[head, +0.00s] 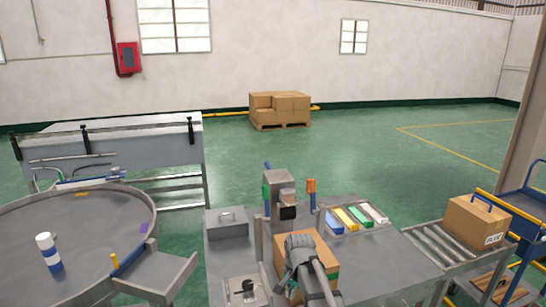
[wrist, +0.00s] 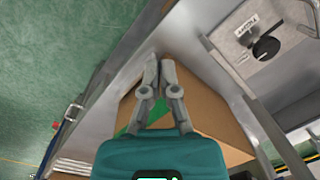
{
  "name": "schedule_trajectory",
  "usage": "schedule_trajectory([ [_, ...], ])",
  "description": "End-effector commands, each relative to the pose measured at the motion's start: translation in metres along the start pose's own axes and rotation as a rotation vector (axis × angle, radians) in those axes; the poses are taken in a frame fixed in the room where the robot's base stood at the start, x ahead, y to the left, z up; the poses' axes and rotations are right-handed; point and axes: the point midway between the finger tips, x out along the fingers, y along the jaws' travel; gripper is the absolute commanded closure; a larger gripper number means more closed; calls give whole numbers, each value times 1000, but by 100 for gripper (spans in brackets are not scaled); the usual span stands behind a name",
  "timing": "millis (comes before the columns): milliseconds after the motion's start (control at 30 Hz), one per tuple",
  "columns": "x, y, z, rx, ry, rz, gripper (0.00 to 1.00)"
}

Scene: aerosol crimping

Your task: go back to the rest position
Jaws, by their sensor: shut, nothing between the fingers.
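My gripper (wrist: 159,62) shows in the wrist view with its two fingers brought together and nothing between them. It is above an open cardboard box (wrist: 205,105) with a green patch inside or on it. In the head view my arm reaches in from the bottom over the same box (head: 323,247) on the grey workbench (head: 395,262). The fingertips are hidden in the head view. I cannot tell how far the fingers are above the box.
A round table (head: 95,225) with a blue and white can (head: 49,253) stands at left. A crimping machine (head: 279,193) rises behind the box. A knob panel (wrist: 265,45) lies beside it. Coloured trays (head: 346,218) and a roller conveyor (head: 437,243) with a carton (head: 474,222) are at right.

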Motion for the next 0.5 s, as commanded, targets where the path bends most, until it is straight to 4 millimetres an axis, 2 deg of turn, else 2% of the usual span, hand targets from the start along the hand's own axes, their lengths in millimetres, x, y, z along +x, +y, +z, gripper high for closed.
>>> schedule_trajectory([
  [33, -1, 24, 8, -45, 9, 7, 100],
  [200, -4, 82, 20, -233, 37, 39, 100],
  [400, -6, 134, 34, -417, 54, 77, 100],
  [500, -7, 148, 39, -475, 58, 90, 100],
])
